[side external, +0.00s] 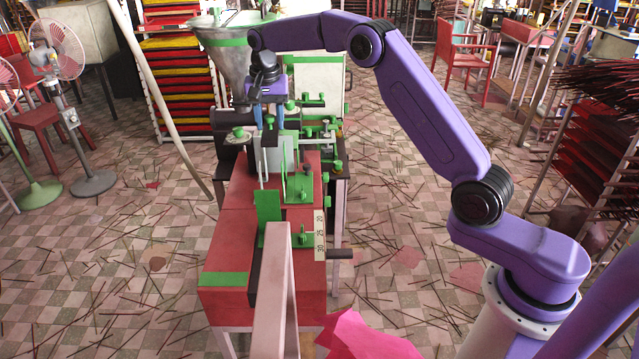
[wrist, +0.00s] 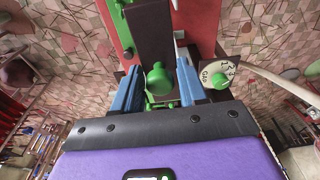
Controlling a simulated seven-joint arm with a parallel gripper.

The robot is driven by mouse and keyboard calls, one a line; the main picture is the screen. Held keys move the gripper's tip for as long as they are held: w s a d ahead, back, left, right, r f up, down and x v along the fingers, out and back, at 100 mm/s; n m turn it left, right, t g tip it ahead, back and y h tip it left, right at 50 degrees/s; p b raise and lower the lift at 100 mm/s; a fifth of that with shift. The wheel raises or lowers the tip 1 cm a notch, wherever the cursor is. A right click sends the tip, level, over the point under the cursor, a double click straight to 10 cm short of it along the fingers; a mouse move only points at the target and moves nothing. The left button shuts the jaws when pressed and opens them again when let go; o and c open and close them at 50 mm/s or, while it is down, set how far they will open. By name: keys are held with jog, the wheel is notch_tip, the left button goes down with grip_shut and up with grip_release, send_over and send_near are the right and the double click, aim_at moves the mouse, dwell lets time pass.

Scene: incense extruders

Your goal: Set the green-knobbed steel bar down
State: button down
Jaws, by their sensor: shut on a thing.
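My gripper (side external: 268,122) hangs over the far end of the red extruder bench, with its blue fingers pointing down. In the wrist view the fingers (wrist: 157,82) stand on both sides of a green knob (wrist: 158,79), the visible part of the green-knobbed steel bar. The gripper is shut on this bar. A grey steel block (side external: 272,160) stands just below the gripper in the side view. I cannot tell whether the bar touches anything beneath it.
The red bench (side external: 225,275) carries green brackets (side external: 298,185) and a numbered scale (side external: 320,235). A steel hopper (side external: 225,60) stands behind the gripper. Green-knobbed fittings (side external: 318,130) crowd its right side. A round dial plate (wrist: 222,72) lies close to the right finger.

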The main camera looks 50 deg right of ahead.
jog(key=s+d+f+n, duration=0.1)
jog(key=s+f+n, duration=0.3)
jog(key=s, duration=0.9)
jog(key=s+f+n+y, duration=0.1)
jog(key=s+f+n, duration=0.3)
jog(key=s, duration=0.9)
notch_tip(320, 180, down, 3)
jog(key=shift+d+n, duration=0.3)
jog(key=shift+d, duration=0.1)
jog(key=shift+s+r, duration=0.1)
jog(key=shift+r, duration=0.05)
notch_tip(320, 180, up, 6)
jog(key=w+a+n, duration=0.1)
jog(key=w+a, duration=0.4)
jog(key=w, duration=0.4)
jog(key=w+a+n, duration=0.2)
jog(key=w+a, duration=0.3)
jog(key=w, duration=0.4)
jog(key=w+a+n, duration=0.1)
jog(key=w+a, duration=0.4)
jog(key=w, duration=0.5)
jog(key=shift+y, duration=0.3)
jog(key=shift+s+d+f, duration=0.1)
jog(key=shift+f, duration=2.9)
jog(key=shift+s+d+f, duration=0.1)
jog(key=shift+f, duration=2.85)
jog(key=shift+f, duration=0.55)
